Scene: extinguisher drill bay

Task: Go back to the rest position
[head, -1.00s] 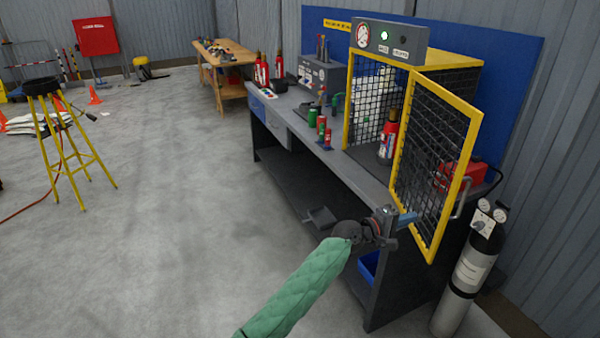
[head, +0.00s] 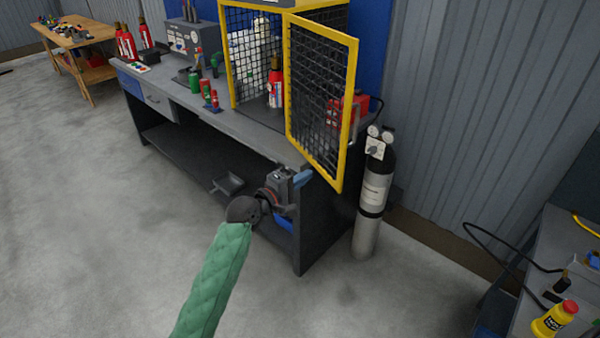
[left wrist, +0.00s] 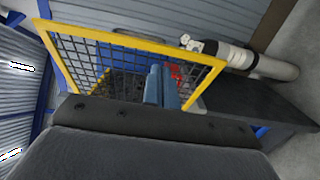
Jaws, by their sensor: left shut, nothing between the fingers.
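My left gripper (head: 304,178), with blue fingers, is shut and empty. In the head view it is in front of the bench's near end, just below and left of the lower part of the open yellow mesh door (head: 320,100). In the left wrist view the fingers (left wrist: 161,85) lie together in front of the mesh door (left wrist: 120,62); I cannot tell a gap or contact with it. My left arm, in a green padded sleeve, reaches up from the bottom of the head view. My right gripper is in neither view.
The grey workbench (head: 235,133) holds the yellow-framed cage, with a red extinguisher (head: 275,90) inside. A grey gas cylinder (head: 371,200) stands right of the bench. The floor at left is clear.

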